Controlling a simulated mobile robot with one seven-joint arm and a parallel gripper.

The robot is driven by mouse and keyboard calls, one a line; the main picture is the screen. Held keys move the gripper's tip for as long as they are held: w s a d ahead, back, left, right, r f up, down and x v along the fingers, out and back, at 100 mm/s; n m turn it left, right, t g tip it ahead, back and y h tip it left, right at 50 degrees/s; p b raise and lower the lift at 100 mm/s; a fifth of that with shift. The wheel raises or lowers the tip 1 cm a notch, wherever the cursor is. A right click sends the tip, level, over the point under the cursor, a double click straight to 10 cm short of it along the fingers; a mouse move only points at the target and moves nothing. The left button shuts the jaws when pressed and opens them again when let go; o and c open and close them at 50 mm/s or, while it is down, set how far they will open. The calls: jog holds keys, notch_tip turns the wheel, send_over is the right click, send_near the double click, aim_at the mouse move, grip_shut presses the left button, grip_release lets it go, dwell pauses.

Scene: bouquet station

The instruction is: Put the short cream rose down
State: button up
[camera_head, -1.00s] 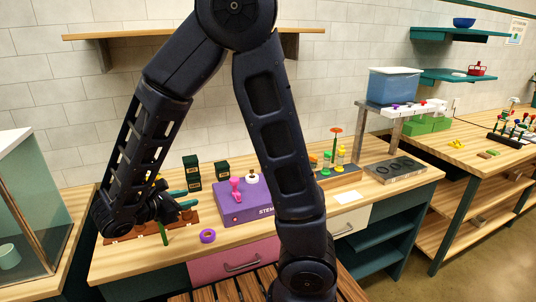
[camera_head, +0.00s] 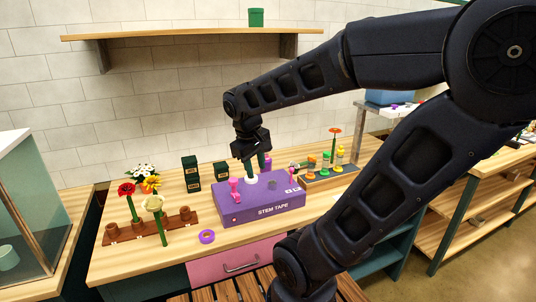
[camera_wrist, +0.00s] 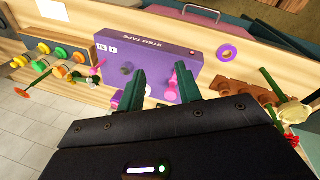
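The cream rose (camera_head: 152,203) is at the left of the bench, its green stem running down across the front of the brown rack (camera_head: 122,238). I cannot tell whether a hole holds it or it leans on the rack. The rose also shows at the right edge of the wrist view (camera_wrist: 295,111). My gripper (camera_head: 252,165) is well to the right of the rose, over the back of the purple stem tape box (camera_head: 262,209). In the wrist view its two green fingers (camera_wrist: 160,86) are apart, with nothing held between them.
A red flower (camera_head: 126,189), an orange flower (camera_head: 151,184) and white flowers stand near the rose. A purple tape ring (camera_head: 207,236) lies in front of the box. Dark green boxes (camera_head: 191,173) stand behind.

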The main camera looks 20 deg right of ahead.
jog(key=d+r+m+t, duration=0.1)
jog(key=s+d+r+m+t+y, duration=0.1)
jog(key=m, duration=0.1)
jog(key=d+r+m+t+y, duration=0.1)
jog(key=r, duration=0.1)
jog(key=shift+s+d+m, duration=0.2)
jog(key=shift+s+m, duration=0.15)
jog(key=shift+m, duration=0.05)
dwell(1.0)
